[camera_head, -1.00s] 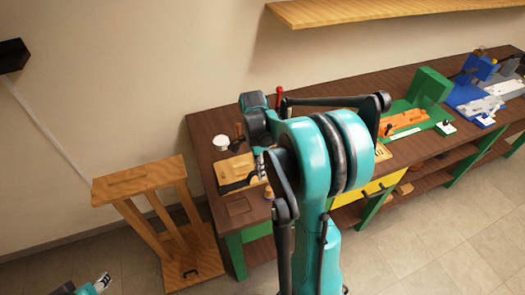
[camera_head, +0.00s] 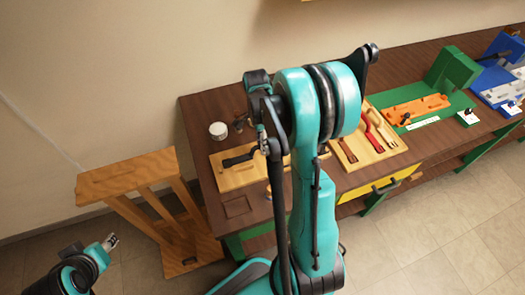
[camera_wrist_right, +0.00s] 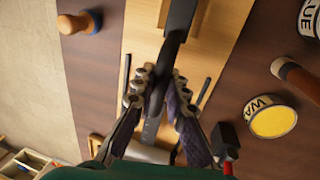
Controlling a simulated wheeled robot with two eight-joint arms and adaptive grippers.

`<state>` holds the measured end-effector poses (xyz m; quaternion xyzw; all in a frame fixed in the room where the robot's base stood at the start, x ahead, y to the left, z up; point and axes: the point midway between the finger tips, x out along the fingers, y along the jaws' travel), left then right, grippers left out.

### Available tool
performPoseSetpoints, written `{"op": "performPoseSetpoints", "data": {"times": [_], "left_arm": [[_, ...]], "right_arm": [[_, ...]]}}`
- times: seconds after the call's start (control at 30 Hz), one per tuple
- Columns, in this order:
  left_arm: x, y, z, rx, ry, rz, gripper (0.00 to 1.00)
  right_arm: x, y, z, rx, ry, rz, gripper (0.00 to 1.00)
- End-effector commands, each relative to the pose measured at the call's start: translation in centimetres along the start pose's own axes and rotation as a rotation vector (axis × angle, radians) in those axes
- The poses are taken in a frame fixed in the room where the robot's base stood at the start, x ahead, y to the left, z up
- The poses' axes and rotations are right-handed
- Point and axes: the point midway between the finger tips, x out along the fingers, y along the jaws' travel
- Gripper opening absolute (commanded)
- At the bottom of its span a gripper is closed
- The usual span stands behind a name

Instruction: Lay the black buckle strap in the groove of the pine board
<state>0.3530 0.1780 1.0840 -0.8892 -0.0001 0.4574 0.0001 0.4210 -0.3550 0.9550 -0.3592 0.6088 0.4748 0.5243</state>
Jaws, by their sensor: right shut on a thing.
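The pine board (camera_head: 232,181) lies on the left part of the brown bench. It also fills the middle of the right wrist view (camera_wrist_right: 222,35). The black buckle strap (camera_head: 238,159) is over the board, its broad end pointing left in the head view. In the right wrist view the strap (camera_wrist_right: 181,18) runs down between the fingers. My right gripper (camera_wrist_right: 161,88) is shut on it. In the head view, my right gripper (camera_head: 265,146) is partly hidden by its arm. I cannot tell whether the strap touches the groove. My left gripper (camera_head: 110,242) is low at left, away from the bench.
A white pot (camera_head: 218,130) stands behind the board. The wrist view shows a yellow-labelled wax tin (camera_wrist_right: 273,118), another tin (camera_wrist_right: 311,18) and a wooden-handled tool (camera_wrist_right: 298,78) to the right, and a wooden knob (camera_wrist_right: 78,23) at left. A wooden stand (camera_head: 130,178) is left of the bench.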

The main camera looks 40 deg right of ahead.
Motion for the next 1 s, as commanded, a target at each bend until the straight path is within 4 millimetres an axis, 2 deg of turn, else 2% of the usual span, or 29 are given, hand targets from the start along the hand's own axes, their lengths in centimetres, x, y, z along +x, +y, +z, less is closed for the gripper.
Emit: {"op": "performPoseSetpoints", "data": {"times": [0.1, 0.2, 0.53, 0.57, 0.63, 1.0], "left_arm": [[0.6, 0.0, 0.4, 0.000, 0.000, 0.000, 0.40], [0.8, 0.0, 0.6, 0.000, 0.000, 0.000, 0.40], [1.0, 0.0, 0.7, 0.000, 0.000, 0.000, 0.40], [1.0, 0.0, 0.7, 0.000, 0.000, 0.000, 0.40], [0.9, 0.0, 0.7, 0.000, 0.000, 0.000, 0.40], [0.6, 0.0, 0.5, 0.000, 0.000, 0.000, 0.40]], "right_arm": [[2.0, -0.4, 0.0, 0.000, 0.000, 0.000, 0.00], [2.9, -0.6, 0.0, 0.000, 0.000, 0.000, 0.00], [3.2, -0.7, 0.0, 0.000, 0.000, 0.000, 0.00], [3.2, -0.7, 0.0, 0.000, 0.000, 0.000, 0.15], [3.1, -0.6, 0.0, 0.000, 0.000, 0.000, 0.34], [2.7, -0.6, 0.0, 0.000, 0.000, 0.000, 0.34]]}}
